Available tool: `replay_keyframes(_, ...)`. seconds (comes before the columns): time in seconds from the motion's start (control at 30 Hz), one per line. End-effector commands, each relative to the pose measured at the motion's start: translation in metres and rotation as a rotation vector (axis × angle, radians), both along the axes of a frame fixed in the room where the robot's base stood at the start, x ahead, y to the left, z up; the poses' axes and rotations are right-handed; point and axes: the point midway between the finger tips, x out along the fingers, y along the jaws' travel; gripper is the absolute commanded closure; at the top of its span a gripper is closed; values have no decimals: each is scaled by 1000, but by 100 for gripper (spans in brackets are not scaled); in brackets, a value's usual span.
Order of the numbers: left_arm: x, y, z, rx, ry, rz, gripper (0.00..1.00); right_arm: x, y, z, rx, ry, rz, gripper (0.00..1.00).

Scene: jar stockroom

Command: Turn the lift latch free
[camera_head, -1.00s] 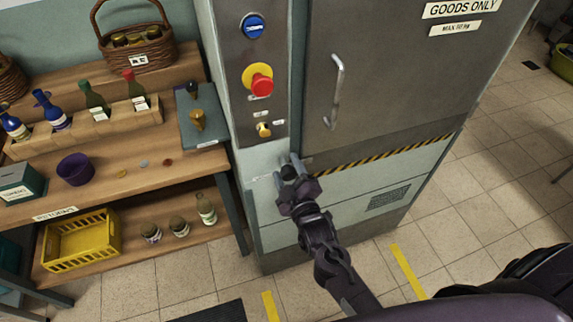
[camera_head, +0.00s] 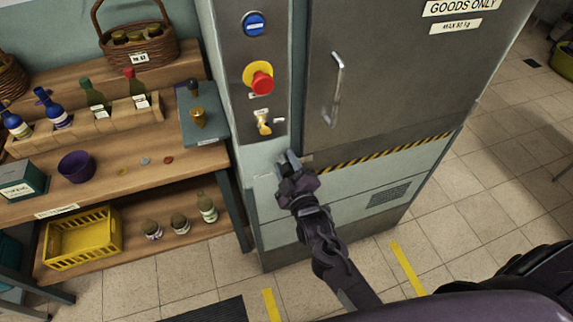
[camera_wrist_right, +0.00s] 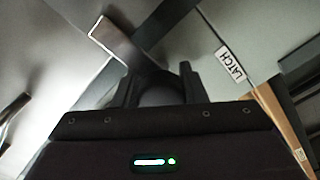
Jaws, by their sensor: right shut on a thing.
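The lift latch is a flat metal lever (camera_wrist_right: 112,38) with a pale end, seen in the right wrist view. It lies slanted on the grey lift front, and its lower end runs in between my fingers. A white label reading LATCH (camera_wrist_right: 230,65) is to its right. My right gripper (camera_wrist_right: 157,80) is shut on the lever. In the head view my right gripper (camera_head: 287,161) is against the lift front, below the button panel, and hides most of the latch. My left gripper is not in view.
The lift door (camera_head: 385,75) has a vertical handle (camera_head: 336,92). A red stop button (camera_head: 262,83) and a yellow key-like switch (camera_head: 264,124) are above my gripper. A wooden shelf (camera_head: 120,185) with bottles stands at left. Tiled floor is open at right.

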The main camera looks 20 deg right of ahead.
Motion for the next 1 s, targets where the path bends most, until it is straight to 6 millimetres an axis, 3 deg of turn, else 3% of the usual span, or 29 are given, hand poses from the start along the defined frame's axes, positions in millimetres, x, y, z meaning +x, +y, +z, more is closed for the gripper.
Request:
replay_keyframes(0.67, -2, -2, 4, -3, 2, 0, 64, -2, 1, -6, -72, 11, 3, 100)
replay_keyframes(1.0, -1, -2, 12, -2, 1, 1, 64, -2, 0, -5, -215, 8, 3, 100)
